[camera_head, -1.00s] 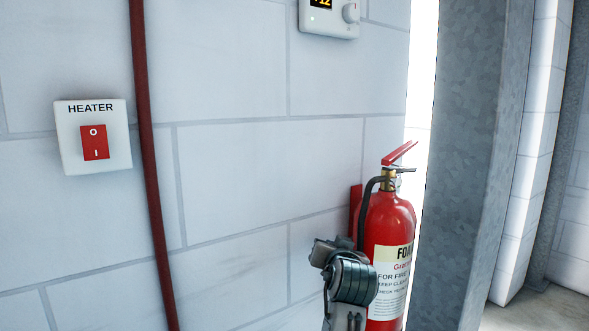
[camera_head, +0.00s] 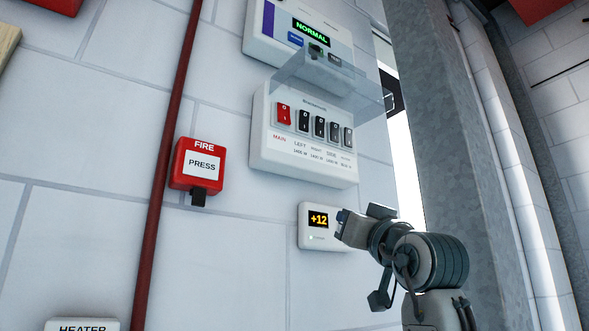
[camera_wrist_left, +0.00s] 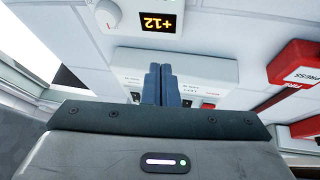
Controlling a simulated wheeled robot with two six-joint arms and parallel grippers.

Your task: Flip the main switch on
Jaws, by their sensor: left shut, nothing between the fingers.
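The main switch (camera_head: 284,114) is a red rocker above the label MAIN, at the left end of a row on a white switch panel (camera_head: 262,150). Several black rockers (camera_head: 319,127) are to its right. A clear cover (camera_head: 330,75) stands raised above the row. My left gripper (camera_head: 342,222) is below and to the right of the switch, in front of a thermostat, apart from the panel. In the left wrist view its fingers (camera_wrist_left: 160,72) are shut and empty, with the panel (camera_wrist_left: 125,62) behind them. My right gripper is not in view.
The thermostat (camera_head: 312,238) reads +12. A red FIRE box (camera_head: 198,166) and a red pipe (camera_head: 167,160) are left of the panel. A unit reading NORMAL (camera_head: 265,40) is above. A grey metal column (camera_head: 425,120) stands to the right.

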